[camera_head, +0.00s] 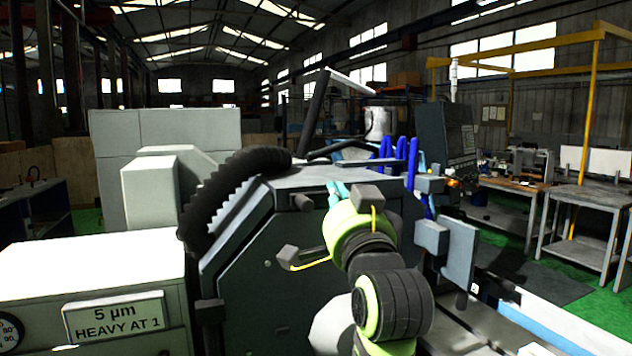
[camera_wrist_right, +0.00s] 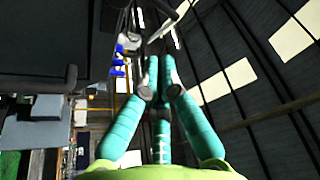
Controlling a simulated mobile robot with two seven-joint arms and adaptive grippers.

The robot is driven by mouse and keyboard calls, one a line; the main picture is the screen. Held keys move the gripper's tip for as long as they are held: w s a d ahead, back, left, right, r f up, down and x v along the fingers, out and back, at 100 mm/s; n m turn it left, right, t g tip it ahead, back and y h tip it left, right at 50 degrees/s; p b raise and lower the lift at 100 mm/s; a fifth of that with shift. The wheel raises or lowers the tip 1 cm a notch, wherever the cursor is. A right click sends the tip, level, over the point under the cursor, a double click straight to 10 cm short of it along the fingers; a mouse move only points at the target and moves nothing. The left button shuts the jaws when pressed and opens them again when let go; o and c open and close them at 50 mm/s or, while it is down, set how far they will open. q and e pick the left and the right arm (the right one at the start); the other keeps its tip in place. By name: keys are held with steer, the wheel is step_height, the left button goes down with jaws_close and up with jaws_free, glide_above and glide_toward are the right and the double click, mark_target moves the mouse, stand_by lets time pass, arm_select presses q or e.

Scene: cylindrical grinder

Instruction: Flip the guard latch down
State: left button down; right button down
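My right arm rises at centre right in the head view. Its gripper (camera_head: 337,188) shows as a bit of teal beside the dark machine guard (camera_head: 300,180), mostly hidden by my wrist. In the right wrist view the teal fingers of the right gripper (camera_wrist_right: 160,72) converge with their tips close together, and nothing shows between them. A dark bar-like handle (camera_wrist_right: 70,80) juts from a dark panel to the left of the fingers, apart from them. I cannot tell for sure which part is the guard latch. My left gripper is in neither view.
A black ribbed hose (camera_head: 235,190) curves over the guard's left side. Blue hoses (camera_head: 398,155) and a control panel (camera_head: 445,140) stand behind my arm. A white-topped cabinet (camera_head: 90,270) fills the lower left. Worktables (camera_head: 590,200) stand at the right.

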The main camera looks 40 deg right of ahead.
mark_target(317, 194)
steer(key=p+x, duration=0.3)
steer(key=x, duration=0.5)
steer(key=a+f, duration=0.1)
steer(key=a+f+p, duration=0.1)
steer(key=f, duration=0.1)
steer(key=shift+a+f, duration=0.25)
steer(key=shift+d, duration=0.1)
